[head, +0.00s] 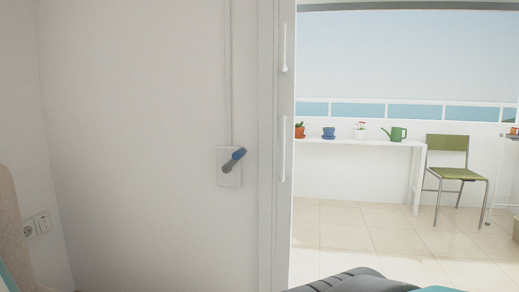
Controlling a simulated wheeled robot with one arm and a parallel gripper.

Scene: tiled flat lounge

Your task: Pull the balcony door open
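To the right of the frame the balcony shows clearly; I cannot tell whether clear glass or an open gap lies between. My gripper cannot be made out in this view. A dark ribbed shape and a teal edge show at the bottom; I cannot tell what they are.
A wall plate (230,166) with a blue-tipped lever sits left of the frame. Beyond are a white table (352,142) with pots and a green watering can (398,134), and a green chair (456,173). The tiled floor (370,232) before them is clear.

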